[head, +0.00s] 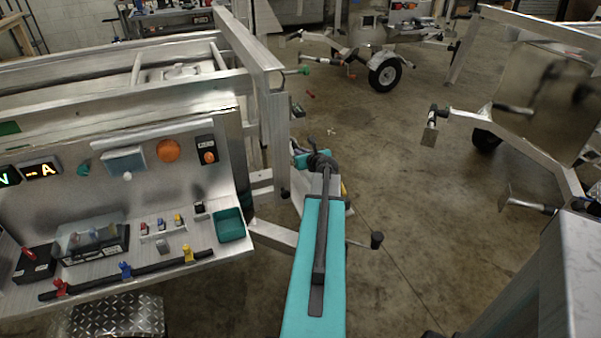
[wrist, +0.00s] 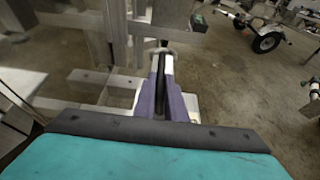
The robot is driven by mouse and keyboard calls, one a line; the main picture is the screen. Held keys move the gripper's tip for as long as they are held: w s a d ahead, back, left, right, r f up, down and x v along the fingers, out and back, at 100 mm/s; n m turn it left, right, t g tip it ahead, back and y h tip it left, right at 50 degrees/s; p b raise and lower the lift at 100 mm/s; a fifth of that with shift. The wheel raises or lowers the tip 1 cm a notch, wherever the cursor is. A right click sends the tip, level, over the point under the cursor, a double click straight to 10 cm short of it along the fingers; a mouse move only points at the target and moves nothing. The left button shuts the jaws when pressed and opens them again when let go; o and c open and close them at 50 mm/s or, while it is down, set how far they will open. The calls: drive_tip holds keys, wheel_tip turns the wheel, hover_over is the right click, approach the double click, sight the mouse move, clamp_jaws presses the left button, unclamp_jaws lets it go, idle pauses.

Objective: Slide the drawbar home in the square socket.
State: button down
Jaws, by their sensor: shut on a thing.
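My gripper (wrist: 163,68) shows in the wrist view beyond my teal arm, its narrow purple-grey fingers close together around a dark strip. It is shut on a pale metal piece at their tips, which I take to be the drawbar (wrist: 168,66); little of it shows. In the head view my gripper (head: 318,165) is at the far end of my teal arm, beside the right end of the left trailer's frame. The arm hides most of what it holds. I cannot pick out the square socket or tell how far the drawbar sits in it.
The aluminium trailer frame (head: 274,135) stands close to the left of my arm. A sloped panel (head: 110,205) with lamps, a green tray (head: 230,226) and small coloured parts is at the left. More trailers stand at the back and right. Concrete floor (head: 400,170) is open between them.

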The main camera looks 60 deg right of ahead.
sight(301, 172)
drive_tip(key=shift+f, duration=2.15)
drive_tip(key=shift+f, duration=0.15)
drive_tip(key=shift+f+b, duration=0.35)
drive_tip(key=shift+f, duration=1.8)
drive_tip(key=c, duration=2.2)
unclamp_jaws()
drive_tip(key=shift+f, duration=0.2)
drive_tip(key=o, duration=0.4)
drive_tip(key=shift+f, duration=0.15)
drive_tip(key=shift+b+v, duration=0.85)
drive_tip(key=shift+v, duration=6.15)
